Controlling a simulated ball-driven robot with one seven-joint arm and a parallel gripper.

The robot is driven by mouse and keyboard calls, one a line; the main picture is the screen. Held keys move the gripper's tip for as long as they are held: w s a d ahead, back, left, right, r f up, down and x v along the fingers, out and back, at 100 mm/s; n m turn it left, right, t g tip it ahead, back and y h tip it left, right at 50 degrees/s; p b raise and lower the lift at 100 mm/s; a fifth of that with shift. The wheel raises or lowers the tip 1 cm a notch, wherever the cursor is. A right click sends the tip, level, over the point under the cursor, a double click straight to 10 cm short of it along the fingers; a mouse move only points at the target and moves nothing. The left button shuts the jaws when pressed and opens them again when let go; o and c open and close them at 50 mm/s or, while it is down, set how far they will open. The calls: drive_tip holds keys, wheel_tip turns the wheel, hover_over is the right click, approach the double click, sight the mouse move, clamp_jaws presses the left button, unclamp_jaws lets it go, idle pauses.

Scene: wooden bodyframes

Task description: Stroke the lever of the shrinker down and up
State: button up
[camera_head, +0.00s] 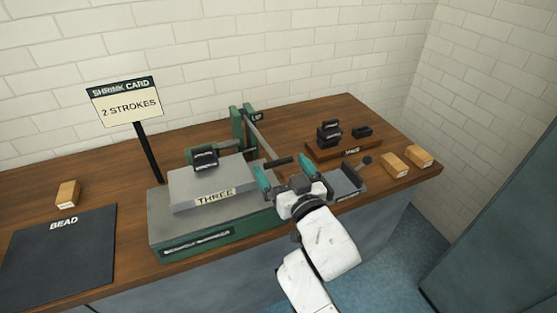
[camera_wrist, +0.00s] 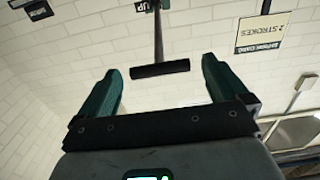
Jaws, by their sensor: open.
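The shrinker is a green machine with a grey base (camera_head: 170,222) and a grey block labelled THREE (camera_head: 215,185). Its lever (camera_head: 258,138) runs from the green upright (camera_head: 238,130) toward the front and ends in a black bar handle (camera_head: 281,161). My gripper (camera_head: 284,171) is open, its green fingers spread on either side of the handle's end. In the wrist view the black handle (camera_wrist: 160,70) lies crosswise between the finger tips, and I see no finger touching it. An UP label (camera_head: 257,116) shows near the lever's top. A black die (camera_head: 205,158) sits on the block.
A sign reading SHRINK CARD, 2 STROKES (camera_head: 125,103) stands behind at left. A dark BEAD mat (camera_head: 62,250) and a wooden block (camera_head: 67,193) lie at left. A tray with black dies (camera_head: 345,148) and two wooden blocks (camera_head: 396,165) lie at right. A wall closes the back.

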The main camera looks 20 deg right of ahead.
drive_tip(key=shift+w, duration=1.4)
